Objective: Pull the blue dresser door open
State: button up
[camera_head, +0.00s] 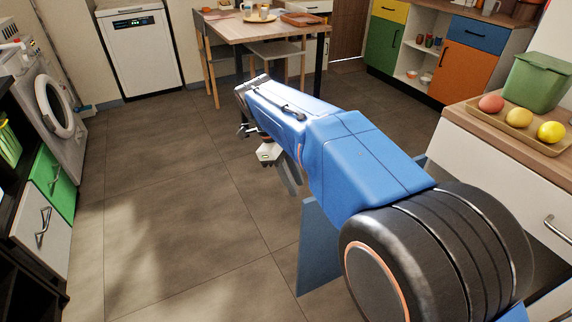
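A blue panel (318,258), which looks like the blue dresser door, stands upright below my arm. It juts out from the white dresser (500,185) on the right, so it appears swung open. My arm hides much of the panel and where it joins the dresser. My gripper (268,152) is at the far end of my blue arm, beyond the panel's visible left edge and above the floor. The arm's end partly hides it, and its fingers are too small and covered to tell whether they are open. Contact with the door cannot be seen.
Fruit on a tray (522,143) and a green bin (538,82) stand on the dresser top. A table (238,30) with chairs is at the back. The middle floor is clear.

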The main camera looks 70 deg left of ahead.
jog(key=shift+v, duration=3)
